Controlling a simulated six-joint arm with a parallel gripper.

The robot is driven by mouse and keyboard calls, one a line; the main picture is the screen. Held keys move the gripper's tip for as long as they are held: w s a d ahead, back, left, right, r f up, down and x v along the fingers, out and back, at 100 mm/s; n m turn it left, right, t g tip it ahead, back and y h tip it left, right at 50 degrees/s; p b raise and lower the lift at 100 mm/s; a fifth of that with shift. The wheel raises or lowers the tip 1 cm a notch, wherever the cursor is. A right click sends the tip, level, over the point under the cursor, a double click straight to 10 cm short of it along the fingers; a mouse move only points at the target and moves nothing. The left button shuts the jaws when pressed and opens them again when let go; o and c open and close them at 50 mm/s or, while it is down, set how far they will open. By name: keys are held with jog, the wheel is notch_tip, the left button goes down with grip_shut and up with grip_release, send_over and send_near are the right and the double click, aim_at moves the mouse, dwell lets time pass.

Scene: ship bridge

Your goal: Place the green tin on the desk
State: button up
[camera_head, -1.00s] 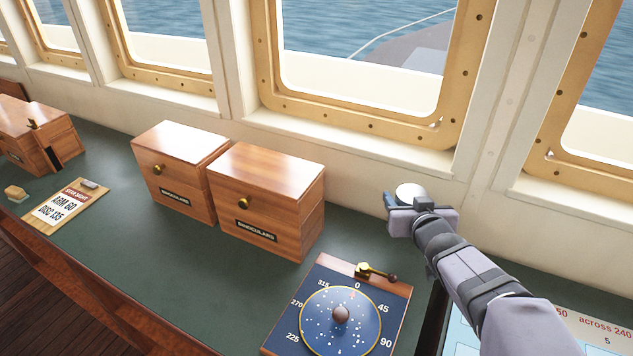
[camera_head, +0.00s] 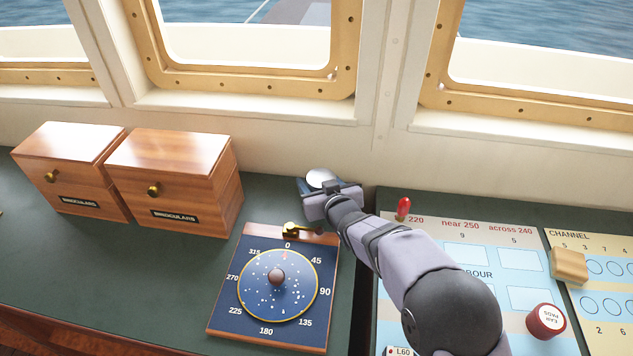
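My gripper (camera_head: 320,187) is at the back of the dark green desk (camera_head: 190,262), just behind the blue dial board. A round thing with a pale, shiny top (camera_head: 322,178) sits between its fingers, and the gripper looks shut on it. This looks like the tin; its side is mostly hidden by the fingers and wrist, so its green colour does not show. I cannot tell whether its base touches the desk. No other green tin is in view.
Two wooden binocular boxes (camera_head: 175,185) stand to the left. The dial board (camera_head: 270,315) with a brass lever (camera_head: 300,228) lies in front. At right are a chart panel (camera_head: 478,240), a red lamp (camera_head: 403,209), a red round tin (camera_head: 546,321) and a wooden block (camera_head: 569,265). The front-left desk is clear.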

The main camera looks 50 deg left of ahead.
jog(key=shift+f, duration=0.15)
jog(key=shift+f, duration=0.15)
jog(key=o, duration=1.2)
jog(key=shift+f, duration=0.1)
jog(key=shift+r, duration=0.2)
jog(key=b+v, duration=0.2)
jog(key=v, duration=1)
jog(key=shift+b, duration=0.4)
